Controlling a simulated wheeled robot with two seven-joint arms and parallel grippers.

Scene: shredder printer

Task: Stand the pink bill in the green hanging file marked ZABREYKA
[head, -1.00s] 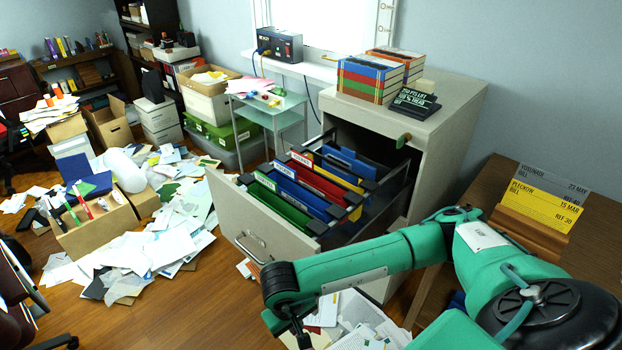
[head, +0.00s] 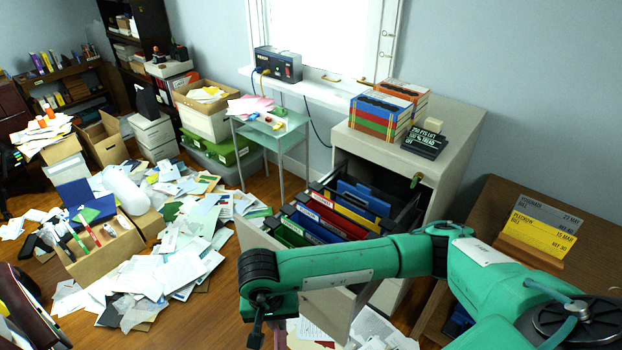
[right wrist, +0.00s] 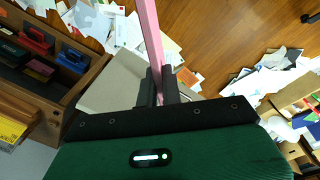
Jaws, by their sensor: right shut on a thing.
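The pink bill (right wrist: 150,35) is a thin pink strip in the right wrist view, seen nearly edge-on. My right gripper (right wrist: 158,88) is shut on it, and the bill reaches up beyond the fingers. The green hanging file (head: 286,232) is at the near left of the drawer, beside blue, red and yellow files. Its label is too small to read, and my arm hides part of the drawer. My left gripper is not in view.
The grey cabinet (head: 452,162) carries books (head: 385,115) and a black sign (head: 424,142). A wooden desk (head: 490,215) at the right holds a stand with grey and yellow bills (head: 540,235). Papers (head: 165,255) litter the floor at the left.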

